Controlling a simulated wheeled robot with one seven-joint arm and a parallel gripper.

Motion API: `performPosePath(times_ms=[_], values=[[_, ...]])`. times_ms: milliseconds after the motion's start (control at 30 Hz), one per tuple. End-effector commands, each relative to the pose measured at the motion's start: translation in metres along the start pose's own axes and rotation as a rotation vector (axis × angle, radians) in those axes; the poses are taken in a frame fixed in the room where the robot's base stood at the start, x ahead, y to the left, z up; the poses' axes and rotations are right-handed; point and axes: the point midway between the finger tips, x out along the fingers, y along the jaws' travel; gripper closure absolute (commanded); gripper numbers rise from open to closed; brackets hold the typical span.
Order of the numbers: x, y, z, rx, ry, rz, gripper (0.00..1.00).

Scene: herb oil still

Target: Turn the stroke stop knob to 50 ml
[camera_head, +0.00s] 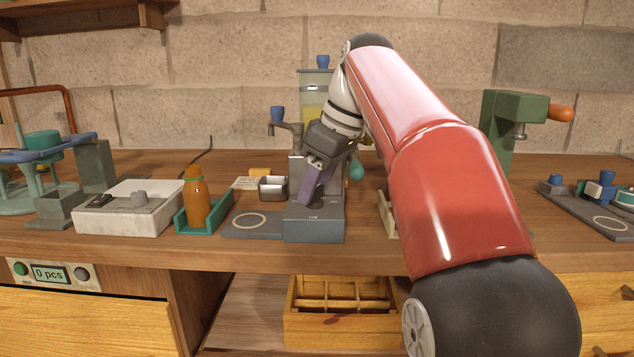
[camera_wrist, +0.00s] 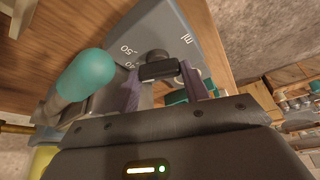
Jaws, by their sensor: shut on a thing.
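The stroke stop knob (camera_wrist: 158,58) is black with a bar-shaped grip and sits on the grey sloped face of the dosing device (camera_head: 314,228). My gripper (camera_wrist: 162,78) has its two purple fingers on either side of the bar, shut on it. In the wrist view, printed marks that look like 50 and 40 show left of the knob, and ml shows on its right. Which mark the knob points to I cannot tell. In the head view my gripper (camera_head: 312,192) reaches down onto the device's front block and mostly hides the knob.
A teal-ended lever (camera_wrist: 88,72) stands close beside my gripper; its teal end also shows in the head view (camera_head: 356,169). An orange bottle (camera_head: 196,200) in a teal holder and a white scale (camera_head: 130,212) stand left. A green press (camera_head: 500,125) stands behind right.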

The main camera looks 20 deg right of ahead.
Motion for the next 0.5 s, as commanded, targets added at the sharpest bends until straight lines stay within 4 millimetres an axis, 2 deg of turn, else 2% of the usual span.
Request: performPosePath(times_ms=[500], values=[[-0.0011, -0.0025, -0.0012, 0.371, 0.004, 0.157, 0.77]])
